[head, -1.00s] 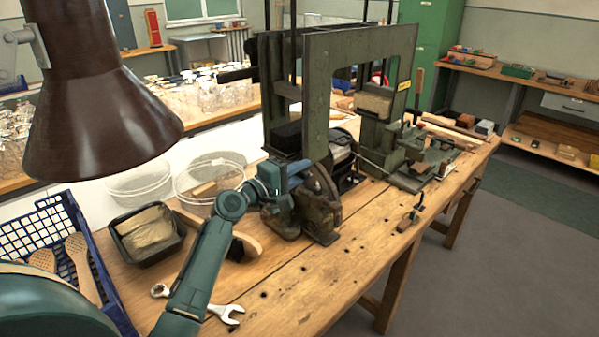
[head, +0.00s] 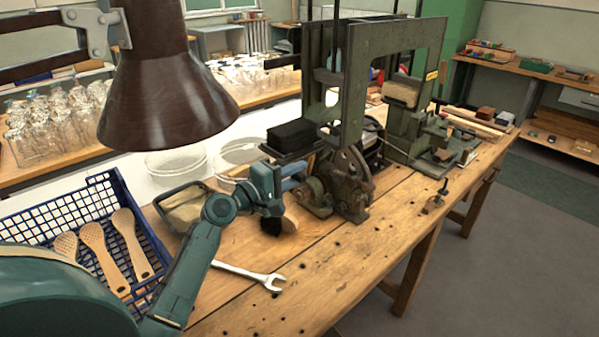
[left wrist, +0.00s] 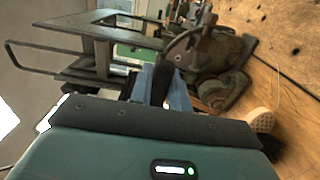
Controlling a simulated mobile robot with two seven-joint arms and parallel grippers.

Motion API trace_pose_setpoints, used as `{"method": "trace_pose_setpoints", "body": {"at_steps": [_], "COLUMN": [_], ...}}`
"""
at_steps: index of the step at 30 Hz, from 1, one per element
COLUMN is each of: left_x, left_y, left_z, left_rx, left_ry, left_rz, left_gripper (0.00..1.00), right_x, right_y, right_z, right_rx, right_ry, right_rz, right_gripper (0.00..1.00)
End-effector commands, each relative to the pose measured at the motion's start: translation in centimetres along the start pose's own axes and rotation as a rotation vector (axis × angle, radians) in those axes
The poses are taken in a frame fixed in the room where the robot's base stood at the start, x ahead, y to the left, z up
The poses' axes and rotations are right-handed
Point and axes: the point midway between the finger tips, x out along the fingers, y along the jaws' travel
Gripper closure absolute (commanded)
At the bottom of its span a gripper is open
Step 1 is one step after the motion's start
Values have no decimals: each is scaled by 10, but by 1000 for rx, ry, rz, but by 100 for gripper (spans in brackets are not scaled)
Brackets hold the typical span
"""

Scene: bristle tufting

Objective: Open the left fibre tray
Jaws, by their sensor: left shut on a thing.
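The left fibre tray (head: 276,150) carries a black block of fibre (head: 291,134) and sticks out to the left of the green machine (head: 352,85). My left gripper (head: 297,177) is just below and in front of it, beside the machine's round wheel (head: 353,182). Its blue fingers also show in the left wrist view (left wrist: 164,88), close together. It is shut on what appears to be the tray's handle; the grip itself is mostly hidden. My right gripper is not in view.
A brown lamp shade (head: 168,95) hangs close at left. A blue crate (head: 75,210) holds wooden brush backs. The bench front is mostly clear.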

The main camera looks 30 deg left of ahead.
Motion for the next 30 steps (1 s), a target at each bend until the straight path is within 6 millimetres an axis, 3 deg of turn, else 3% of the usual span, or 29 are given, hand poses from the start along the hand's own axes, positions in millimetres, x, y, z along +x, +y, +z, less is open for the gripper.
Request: {"method": "trace_pose_setpoints", "body": {"at_steps": [8, 9, 16, 25, 30], "left_x": [-2, -2, -2, -5, -28], "left_y": [-3, -3, -2, -3, -4], "left_z": [-1, -1, -1, -1, 0], "left_rx": [-1, -1, -1, -1, 2], "left_ry": [0, 0, 0, 0, 1], "left_rz": [-8, -8, -6, -5, -7], "left_gripper": [100, 79, 60, 60, 60], "right_x": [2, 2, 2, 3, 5], "right_y": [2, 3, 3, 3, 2], "right_z": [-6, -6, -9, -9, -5], "right_rx": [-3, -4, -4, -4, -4], "right_ry": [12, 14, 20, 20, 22], "right_rz": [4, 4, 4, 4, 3], "right_gripper": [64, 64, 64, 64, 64]}}
